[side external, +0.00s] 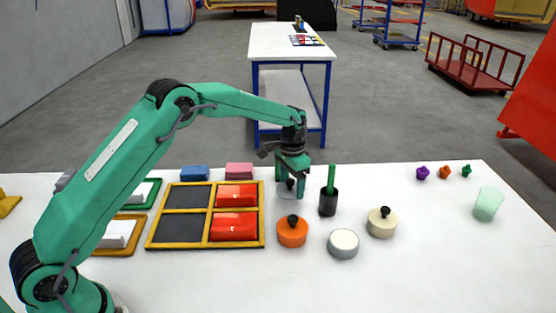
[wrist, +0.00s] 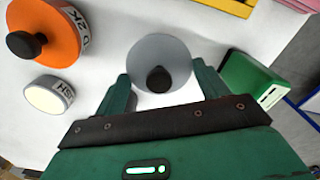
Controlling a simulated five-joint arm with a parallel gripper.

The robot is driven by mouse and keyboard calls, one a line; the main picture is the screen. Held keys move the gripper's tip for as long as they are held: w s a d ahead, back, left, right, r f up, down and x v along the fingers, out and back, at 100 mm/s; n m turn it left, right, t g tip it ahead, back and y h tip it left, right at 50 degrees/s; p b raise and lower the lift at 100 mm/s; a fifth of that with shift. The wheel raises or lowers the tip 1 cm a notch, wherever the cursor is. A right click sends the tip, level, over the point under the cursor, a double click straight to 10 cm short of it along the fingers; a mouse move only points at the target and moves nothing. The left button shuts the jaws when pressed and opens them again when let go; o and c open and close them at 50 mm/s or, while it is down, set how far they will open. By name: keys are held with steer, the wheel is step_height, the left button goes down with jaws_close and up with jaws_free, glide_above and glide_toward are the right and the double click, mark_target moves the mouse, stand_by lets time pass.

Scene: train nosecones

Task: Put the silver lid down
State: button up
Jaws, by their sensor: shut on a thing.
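The silver lid (wrist: 165,45) is a round grey disc with a black knob (wrist: 158,80). I cannot tell whether the lid touches the table. A silver tin (side external: 343,244) with a plain pale top and no knob stands at the front; a lidless tin (wrist: 48,97) shows at left in the wrist view.
An orange pot (side external: 292,232) and a cream pot (side external: 382,222) have black knobs. A dark cup (side external: 328,202) with a green stick stands right of my gripper. A yellow-framed tray (side external: 155,228) holds red blocks at left. A pale green cup (side external: 488,204) stands far right; the front right table is clear.

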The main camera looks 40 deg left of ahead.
mark_target(291, 188)
steer(key=shift+f, duration=2)
steer(key=shift+f, duration=0.1)
steer(key=o, duration=1)
step_height(291, 188, up, 11)
steer(key=shift+r, duration=0.65)
